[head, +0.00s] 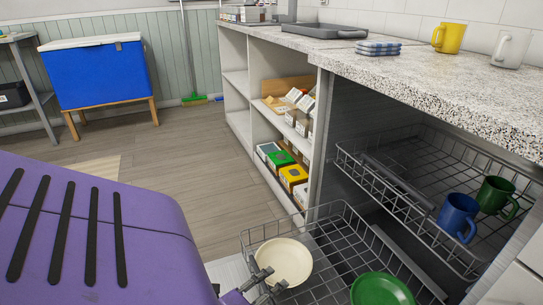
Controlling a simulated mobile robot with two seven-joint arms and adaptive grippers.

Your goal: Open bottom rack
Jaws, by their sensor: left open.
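The bottom rack (331,226) is a grey wire basket. It stands out from the opening under the counter, with its back part running into the shadow below the upper rack. A cream bowl or plate (287,262) and a green one (382,291) lie in it. My left gripper (272,279) is at the bottom edge of the view, at the rack's near left side and in front of the cream dish. It is open; I cannot tell whether it touches the wire. My right gripper is not in view.
The upper rack (349,163) holds a blue mug (458,217) and a green mug (496,195). A speckled counter (440,85) overhangs both racks. Open shelves (236,82) with boxes stand to the left. Wooden floor (185,150) is clear towards the blue cooler (97,75).

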